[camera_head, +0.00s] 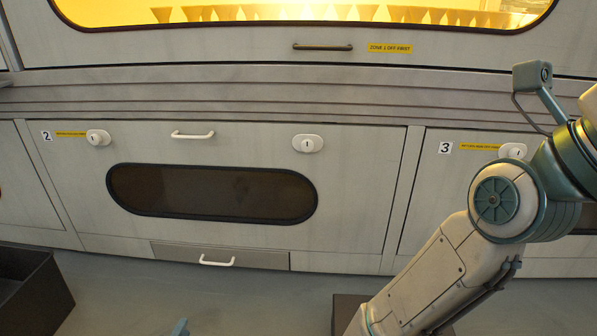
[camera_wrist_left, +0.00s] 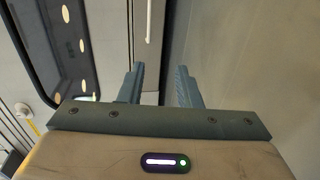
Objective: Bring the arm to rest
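My left gripper (camera_head: 180,327) shows only as a small blue-grey tip at the bottom edge of the head view, low in front of the cabinet. In the left wrist view its two fingers (camera_wrist_left: 161,80) stand apart with nothing between them, so it is open and empty. My right arm (camera_head: 440,265) rises from the bottom centre to a joint at the right side of the head view. Its upper part runs out past the right edge, and I do not see its gripper fingers.
A pale cabinet front has panel 2 with a dark window (camera_head: 212,194), white knobs (camera_head: 307,143) and a lower drawer (camera_head: 218,257). A glowing window (camera_head: 300,12) is above. A dark open bin (camera_head: 35,290) stands at lower left, a brown box (camera_head: 345,312) at bottom centre. Floor between is clear.

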